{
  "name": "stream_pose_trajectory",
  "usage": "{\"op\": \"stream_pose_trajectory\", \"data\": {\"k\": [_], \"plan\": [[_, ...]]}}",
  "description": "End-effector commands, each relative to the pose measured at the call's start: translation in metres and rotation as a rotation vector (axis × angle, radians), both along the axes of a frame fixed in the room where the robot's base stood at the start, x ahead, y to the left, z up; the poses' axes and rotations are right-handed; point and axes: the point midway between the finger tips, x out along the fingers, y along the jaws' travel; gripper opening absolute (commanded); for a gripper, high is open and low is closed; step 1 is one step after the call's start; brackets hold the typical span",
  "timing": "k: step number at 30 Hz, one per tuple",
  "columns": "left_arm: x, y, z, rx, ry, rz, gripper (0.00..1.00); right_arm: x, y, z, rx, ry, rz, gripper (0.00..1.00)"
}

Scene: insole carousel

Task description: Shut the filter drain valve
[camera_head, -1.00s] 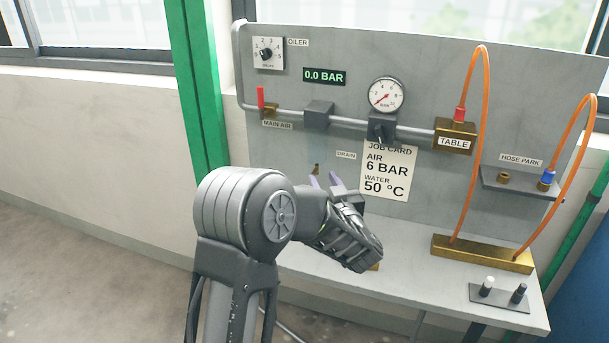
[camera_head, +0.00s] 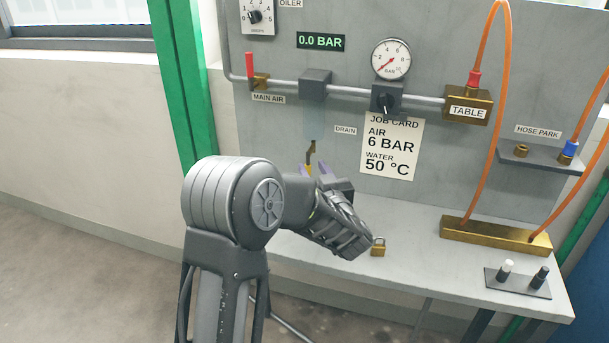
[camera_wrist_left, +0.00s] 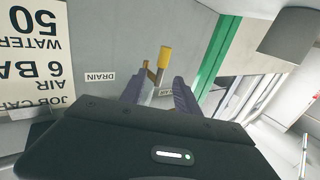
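The filter drain valve (camera_head: 311,152) is a small brass piece below the clear filter bowl (camera_head: 314,121), left of the DRAIN label (camera_head: 345,131). Its brass body (camera_wrist_left: 164,58) and a thinner part hanging beside it also show in the left wrist view. My left gripper (camera_head: 313,170) is just below the valve, with its purple fingertips pointing up. In the left wrist view my left gripper (camera_wrist_left: 160,88) has its two fingers apart, with the valve seen in the gap at and beyond the tips. I cannot tell whether they touch it. My right gripper is not in view.
The job card (camera_head: 391,150) is on the panel right of the gripper. A brass padlock (camera_head: 378,246) stands on the bench (camera_head: 420,262) near my wrist. The red-handled MAIN AIR valve (camera_head: 251,68) is up left. Orange hoses (camera_head: 488,110) arch at right.

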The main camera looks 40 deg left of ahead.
Motion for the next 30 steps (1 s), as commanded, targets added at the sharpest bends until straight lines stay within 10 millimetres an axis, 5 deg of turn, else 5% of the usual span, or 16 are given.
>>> {"op": "stream_pose_trajectory", "data": {"k": [1, 4, 19, 30], "plan": [[0.0, 0.0, -0.017, 0.0, 0.0, 0.0, 0.38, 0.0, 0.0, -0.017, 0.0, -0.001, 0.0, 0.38], [0.0, 0.0, -0.026, 0.0, 0.0, 0.0, 0.38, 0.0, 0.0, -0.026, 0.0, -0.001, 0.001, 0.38], [0.002, 0.003, -0.025, 0.0, 0.0, 0.0, 0.38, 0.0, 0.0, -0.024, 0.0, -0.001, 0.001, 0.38], [0.032, 0.043, -0.024, 0.001, 0.0, 0.002, 0.38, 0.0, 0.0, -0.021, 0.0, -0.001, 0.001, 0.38]]}}
